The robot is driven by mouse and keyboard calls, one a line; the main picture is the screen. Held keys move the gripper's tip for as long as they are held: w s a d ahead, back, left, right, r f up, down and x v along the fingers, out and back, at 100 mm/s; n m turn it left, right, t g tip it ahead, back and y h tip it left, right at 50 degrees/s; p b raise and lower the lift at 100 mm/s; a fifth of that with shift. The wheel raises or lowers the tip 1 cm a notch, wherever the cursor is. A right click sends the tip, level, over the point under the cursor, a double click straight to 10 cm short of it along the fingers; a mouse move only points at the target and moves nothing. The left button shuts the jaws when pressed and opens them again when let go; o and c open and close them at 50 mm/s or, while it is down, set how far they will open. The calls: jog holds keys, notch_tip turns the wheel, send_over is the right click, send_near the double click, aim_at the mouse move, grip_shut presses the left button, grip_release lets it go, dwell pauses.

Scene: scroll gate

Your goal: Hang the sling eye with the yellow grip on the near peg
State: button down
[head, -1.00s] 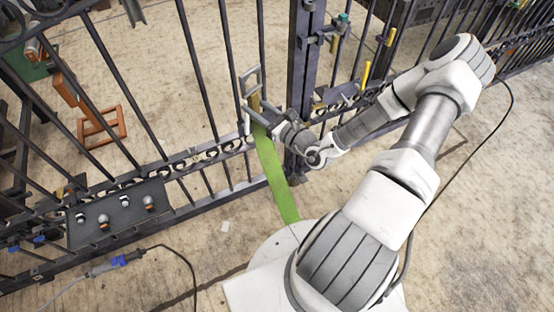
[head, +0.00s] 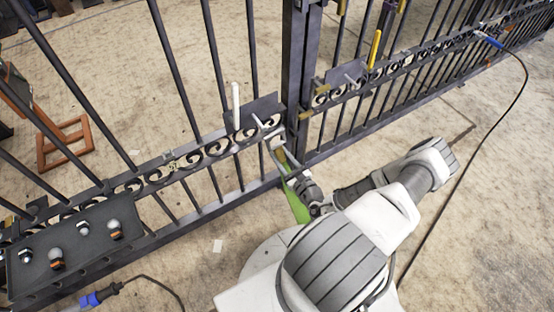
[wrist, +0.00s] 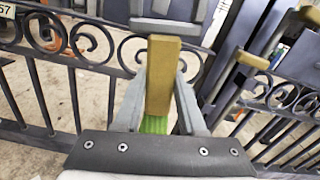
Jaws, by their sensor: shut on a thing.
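My gripper (head: 279,157) is shut on the yellow grip (wrist: 162,75), which stands upright between the fingers in the wrist view. The grey sling eye (wrist: 166,27) is above the grip, its top cut off by the frame. The green sling strap (head: 297,205) hangs below my gripper and also shows beneath the grip in the wrist view (wrist: 153,124). In the head view, a dark plate (head: 262,107) on the gate carries a pale upright rod (head: 236,106) and a short grey peg (head: 258,121). My gripper is just below and right of that peg; contact cannot be told.
A thick post (head: 297,65) stands behind my gripper. Right of it, another plate (head: 342,77) has a short peg, with a yellow bar (head: 375,48) beyond. A dark panel with several knobs (head: 75,245) is at lower left. A cable (head: 475,165) lies on the floor at right.

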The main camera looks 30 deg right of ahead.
jog(key=shift+f, duration=0.55)
jog(key=shift+w+a, duration=0.1)
jog(key=shift+w, duration=0.1)
jog(key=shift+w+a+f+b, duration=0.15)
jog(key=shift+w+b, duration=0.6)
jog(key=shift+w, duration=0.85)
jog(key=shift+w+d+f+b, duration=0.15)
jog(key=shift+w+b, duration=0.6)
jog(key=shift+w, duration=0.9)
jog(key=shift+w+a+f+b, duration=0.15)
jog(key=shift+w+b, duration=0.6)
jog(key=shift+w, duration=0.85)
jog(key=shift+f, duration=0.1)
jog(key=shift+f, duration=0.15)
jog(key=shift+c, duration=0.8)
grip_release()
